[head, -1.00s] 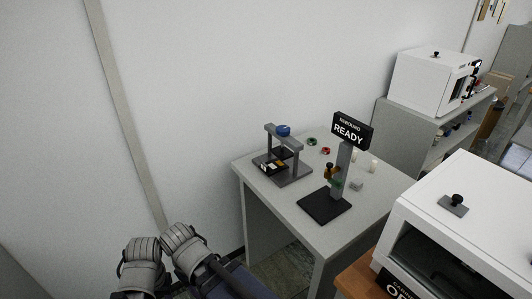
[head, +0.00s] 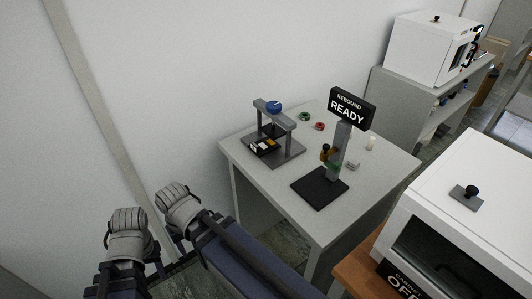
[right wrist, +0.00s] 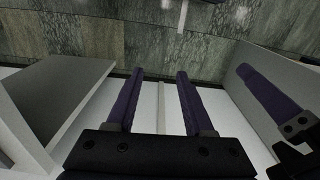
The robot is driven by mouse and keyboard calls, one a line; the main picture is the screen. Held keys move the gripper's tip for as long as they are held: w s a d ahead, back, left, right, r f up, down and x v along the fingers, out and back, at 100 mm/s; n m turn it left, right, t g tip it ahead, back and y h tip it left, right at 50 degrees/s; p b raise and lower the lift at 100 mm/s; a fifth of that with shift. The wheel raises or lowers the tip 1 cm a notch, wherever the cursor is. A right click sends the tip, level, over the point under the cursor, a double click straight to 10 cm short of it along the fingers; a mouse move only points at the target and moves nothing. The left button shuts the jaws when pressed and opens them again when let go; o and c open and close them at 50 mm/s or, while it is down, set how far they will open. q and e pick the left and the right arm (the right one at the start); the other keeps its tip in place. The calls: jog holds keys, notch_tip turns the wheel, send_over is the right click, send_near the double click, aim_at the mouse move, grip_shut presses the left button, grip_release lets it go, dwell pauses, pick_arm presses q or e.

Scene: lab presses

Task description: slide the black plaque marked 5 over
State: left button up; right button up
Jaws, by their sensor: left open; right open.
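No black plaque with a readable 5 shows in these frames. Black pieces on the grey table (head: 238,150) include a small block with white and orange marks (head: 263,146) under a grey press frame (head: 283,117) with a blue knob. My two arms end in grey ribbed parts at the lower left of the head view, well short of the table. My right gripper (right wrist: 160,75) is open and empty. One purple finger of my left gripper (right wrist: 270,90) shows at the right of the wrist view.
A white cabinet (head: 485,185) with a black knob and a partly cut-off sign (head: 402,280) stands at the right on a wooden surface. Another white box (head: 430,48) sits on a shelf behind. Green and red rings lie on the table. The wall is close at the left.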

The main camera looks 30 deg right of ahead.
aim_at(258, 148)
jog(key=w+d+f+m+t+y+b, duration=0.1)
jog(key=w+d+m+t+y+b, duration=0.5)
jog(key=w+d+m, duration=1.1)
jog(key=d+r+m+t+h+b, duration=0.1)
jog(key=d+m+t, duration=0.1)
jog(key=d+m, duration=0.4)
jog(key=d+r+m+t+h+b, duration=0.1)
jog(key=d+r+m+t+h, duration=0.1)
jog(key=d+m, duration=0.5)
jog(key=w+d+r+m+t+h+b, duration=0.1)
jog(key=d+r+m+t+h, duration=0.1)
jog(key=d+m+t, duration=0.2)
jog(key=shift+w+d+r+m, duration=0.1)
jog(key=shift+d+m, duration=1.1)
jog(key=shift+d, duration=0.5)
jog(key=b+x, duration=0.3)
jog(key=x, duration=0.5)
jog(key=shift+a, duration=0.1)
